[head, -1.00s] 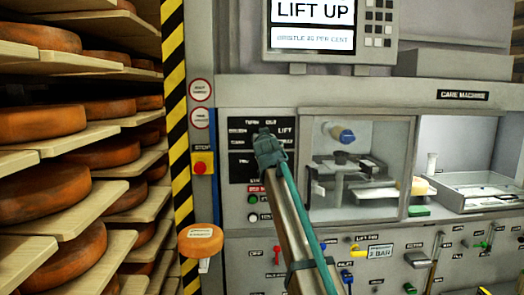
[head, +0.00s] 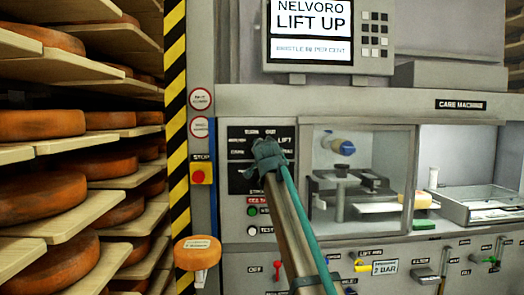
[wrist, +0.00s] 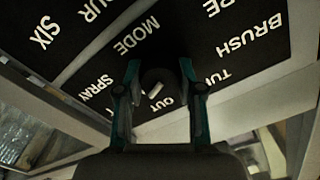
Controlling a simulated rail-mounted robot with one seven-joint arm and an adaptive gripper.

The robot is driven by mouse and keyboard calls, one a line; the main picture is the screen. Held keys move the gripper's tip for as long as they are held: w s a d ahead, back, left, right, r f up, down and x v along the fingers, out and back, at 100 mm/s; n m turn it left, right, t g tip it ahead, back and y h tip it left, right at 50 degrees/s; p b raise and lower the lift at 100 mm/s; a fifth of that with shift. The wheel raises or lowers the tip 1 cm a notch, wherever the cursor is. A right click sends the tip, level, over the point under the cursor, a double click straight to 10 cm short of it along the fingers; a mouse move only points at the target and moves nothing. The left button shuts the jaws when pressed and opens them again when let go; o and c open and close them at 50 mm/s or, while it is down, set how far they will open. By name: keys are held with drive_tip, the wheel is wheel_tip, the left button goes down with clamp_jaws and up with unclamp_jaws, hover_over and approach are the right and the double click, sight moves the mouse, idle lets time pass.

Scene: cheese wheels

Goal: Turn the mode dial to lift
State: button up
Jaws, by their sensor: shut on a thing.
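The mode dial (wrist: 154,78) is a dark round knob with a short white mark, on a black label panel (head: 240,187). In the wrist view, the words MODE, SPRAY, OUT and BRUSH are around it. My gripper (wrist: 160,85) has its two teal fingers on either side of the dial and is shut on it. In the head view, my gripper (head: 268,150) covers the dial, just left of the LIFT label (head: 284,140). I cannot tell which label the white mark points at.
A screen (head: 312,28) above reads NELVORO LIFT UP. A red stop button (head: 199,177) is left of the panel, with green and white buttons (head: 252,230) below it. A glazed chamber (head: 360,165) is at right; shelves of cheese wheels (head: 45,194) are at left.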

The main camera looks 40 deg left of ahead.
idle(0.3)
drive_tip(key=o, duration=1.2)
drive_tip(key=shift+c, duration=0.2)
drive_tip(key=v, duration=1.2)
